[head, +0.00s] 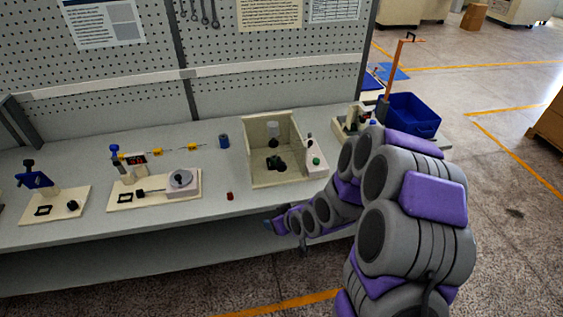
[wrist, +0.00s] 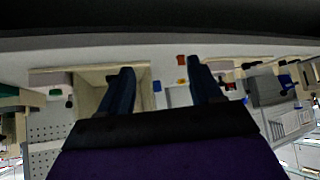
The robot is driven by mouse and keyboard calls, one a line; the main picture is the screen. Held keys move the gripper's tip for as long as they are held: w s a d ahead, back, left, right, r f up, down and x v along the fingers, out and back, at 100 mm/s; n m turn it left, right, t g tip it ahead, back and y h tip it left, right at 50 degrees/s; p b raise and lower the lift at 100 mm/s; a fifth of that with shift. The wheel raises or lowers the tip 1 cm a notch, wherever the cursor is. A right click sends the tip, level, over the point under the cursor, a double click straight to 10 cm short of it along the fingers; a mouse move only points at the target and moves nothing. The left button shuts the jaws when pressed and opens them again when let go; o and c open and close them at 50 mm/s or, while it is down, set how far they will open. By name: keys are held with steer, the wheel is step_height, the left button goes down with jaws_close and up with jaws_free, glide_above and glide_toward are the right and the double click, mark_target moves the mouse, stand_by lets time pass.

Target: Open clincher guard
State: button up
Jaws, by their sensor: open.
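A cream box-shaped station (head: 247,165) stands on the bench, its top and front looking open, with a clear cylinder (head: 273,130) and a dark part (head: 276,164) inside. A side panel (head: 312,148) with a green button is at its right. I cannot tell for certain which part is the clincher guard. My gripper (head: 270,223) is in front of the bench's front edge, below and in front of this station, apart from it. In the upside-down wrist view my gripper (wrist: 159,66) is open and empty, with the cream station (wrist: 92,78) beyond the fingers.
A small red part (head: 230,196) and a blue cylinder (head: 223,141) stand left of the station. A winding station (head: 150,195) and a blue-lever station (head: 55,208) are farther left. A blue bin (head: 412,115) is at the right end. The bench's front edge is close to my gripper.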

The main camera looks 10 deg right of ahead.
steer(key=w+a+t+y+p, duration=0.1)
steer(key=w+t+p, duration=0.1)
steer(key=w+t, duration=0.1)
steer(key=m+t+h, duration=0.5)
steer(key=m+t, duration=0.2)
glide_toward(282, 169)
steer(key=w+b, duration=0.2)
steer(key=b, duration=0.7)
steer(key=shift+w+d+f, duration=0.1)
steer(key=shift+w+f, duration=0.05)
steer(key=shift+w, duration=0.05)
steer(key=w+b, duration=0.1)
steer(key=w, duration=0.7)
steer(key=shift+w, duration=0.3)
steer(key=shift+c, duration=0.4)
